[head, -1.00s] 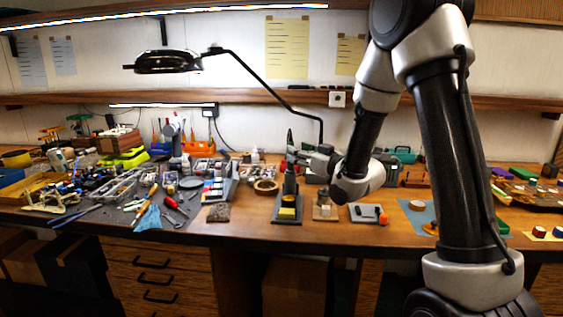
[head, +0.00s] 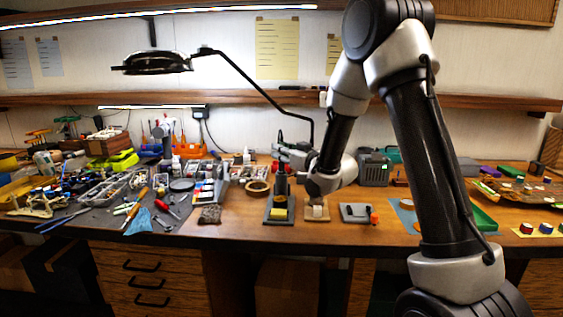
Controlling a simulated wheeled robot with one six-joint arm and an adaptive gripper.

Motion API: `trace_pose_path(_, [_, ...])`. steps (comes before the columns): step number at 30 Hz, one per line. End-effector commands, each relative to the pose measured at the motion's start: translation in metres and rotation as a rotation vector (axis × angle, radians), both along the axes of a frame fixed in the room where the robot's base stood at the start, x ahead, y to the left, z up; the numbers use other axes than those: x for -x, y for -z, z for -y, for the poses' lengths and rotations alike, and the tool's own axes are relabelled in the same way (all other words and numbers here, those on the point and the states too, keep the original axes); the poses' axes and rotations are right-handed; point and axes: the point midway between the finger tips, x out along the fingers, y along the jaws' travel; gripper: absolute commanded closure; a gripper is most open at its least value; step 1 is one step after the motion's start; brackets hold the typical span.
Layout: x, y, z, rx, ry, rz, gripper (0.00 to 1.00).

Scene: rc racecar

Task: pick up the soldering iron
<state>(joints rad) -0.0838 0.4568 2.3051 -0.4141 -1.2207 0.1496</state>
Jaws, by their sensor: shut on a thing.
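The soldering iron (head: 281,138) is a thin dark upright tool at the stand, small in the head view. My gripper (head: 282,154) reaches in from the right and is shut on it, just above the stand. The fingers hide the middle of the iron. The dark stand (head: 279,208) with a yellow sponge (head: 281,214) sits on the bench directly below. I cannot tell whether the iron's lower end is still inside the holder.
A magnifier lamp (head: 155,62) hangs over the bench on a long thin arm. A grey-green station (head: 373,169) stands behind my arm. Tools crowd the left.

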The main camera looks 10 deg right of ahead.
Motion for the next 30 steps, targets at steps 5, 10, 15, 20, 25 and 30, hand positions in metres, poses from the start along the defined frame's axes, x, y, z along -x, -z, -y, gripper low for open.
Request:
trace_pose_path(5, [0.000,0.000,0.000,0.000,0.000,0.000,1.00])
trace_pose_path(10, [0.000,-0.007,0.000,-0.001,0.000,0.002,1.00])
trace_pose_path(15, [0.000,-0.029,0.000,0.000,0.000,0.005,1.00])
trace_pose_path(20, [0.000,-0.061,0.000,0.000,0.000,0.006,1.00])
trace_pose_path(25, [0.000,-0.101,0.000,0.000,0.000,0.007,1.00])
trace_pose_path(30, [0.000,-0.138,0.000,0.000,0.000,0.005,1.00])
